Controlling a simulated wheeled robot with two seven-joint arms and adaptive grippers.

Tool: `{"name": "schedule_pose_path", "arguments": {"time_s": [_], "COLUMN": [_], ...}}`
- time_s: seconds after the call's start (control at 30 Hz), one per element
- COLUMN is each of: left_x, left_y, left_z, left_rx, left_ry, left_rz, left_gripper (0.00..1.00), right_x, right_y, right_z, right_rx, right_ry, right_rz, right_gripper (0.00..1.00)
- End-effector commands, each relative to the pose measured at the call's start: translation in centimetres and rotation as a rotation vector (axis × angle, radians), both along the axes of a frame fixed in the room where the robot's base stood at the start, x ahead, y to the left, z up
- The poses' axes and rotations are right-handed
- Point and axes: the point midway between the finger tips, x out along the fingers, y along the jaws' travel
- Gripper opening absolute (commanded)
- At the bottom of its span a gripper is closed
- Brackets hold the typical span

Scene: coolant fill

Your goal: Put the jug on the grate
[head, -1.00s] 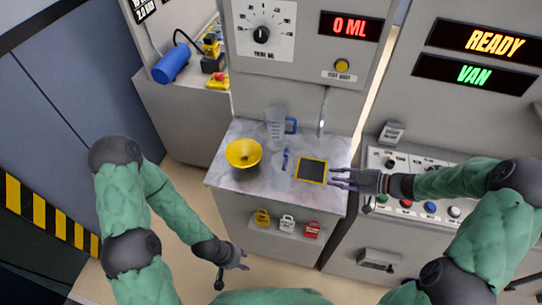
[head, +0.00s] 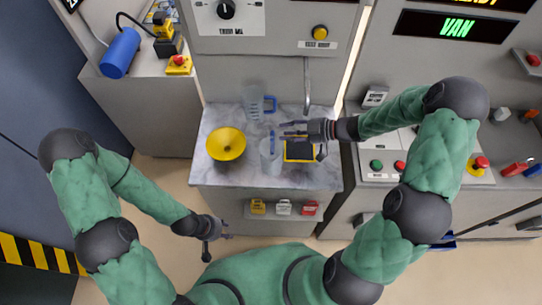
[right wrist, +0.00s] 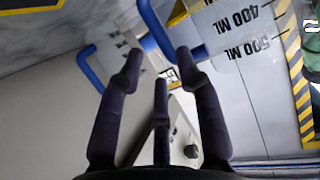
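A clear jug (head: 269,154) with a blue handle (head: 272,136) stands on the counter between the yellow funnel and the grate. The grate (head: 301,152) is a dark square with a yellow border, partly hidden by my right gripper. My right gripper (head: 284,129) is open, its fingers pointing left toward the blue handle. In the right wrist view its spread fingers (right wrist: 158,70) are close to a blue handle (right wrist: 158,32) beside a clear wall marked 400 and 500 ML (right wrist: 240,35); contact is unclear. My left gripper (head: 228,230) is low in front of the counter, its finger opening unclear.
A second jug (head: 254,103) with a blue handle stands at the back of the counter. The yellow funnel (head: 226,144) is at the left. A thin spout (head: 307,88) hangs behind the grate.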

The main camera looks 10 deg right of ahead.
Motion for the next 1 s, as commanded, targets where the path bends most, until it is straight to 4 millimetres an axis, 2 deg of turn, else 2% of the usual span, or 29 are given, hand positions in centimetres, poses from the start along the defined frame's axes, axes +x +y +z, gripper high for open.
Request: {"name": "schedule_pose_path", "arguments": {"time_s": [0.17,0.5,0.83,0.87,0.97,1.0], "left_x": [0.0,0.0,0.0,0.0,0.0,0.0], "left_y": [0.0,0.0,0.0,0.0,0.0,0.0], "left_z": [-0.3,-1.7,-1.7,-1.7,-1.7,-1.7], "left_rx": [0.000,0.000,0.000,0.000,0.000,0.000], "left_ry": [-0.001,-0.001,-0.001,-0.001,-0.001,-0.001], "left_rz": [0.000,0.000,0.000,0.000,0.000,0.000], "left_gripper": [0.40,0.40,0.40,0.40,0.40,0.40], "right_x": [0.4,1.9,2.3,2.3,2.2,2.2], "right_y": [0.9,4.5,5.0,5.0,4.9,4.9], "right_z": [-0.4,-2.2,-2.3,-2.3,-2.3,-2.3], "right_rx": [-0.001,0.000,-0.002,-0.002,-0.002,-0.002], "right_ry": [0.000,0.000,-0.001,-0.001,-0.001,-0.001], "right_rz": [0.000,0.001,-0.001,-0.001,-0.001,-0.001], "right_gripper": [0.36,0.36,0.36,0.30,0.02,0.00]}}
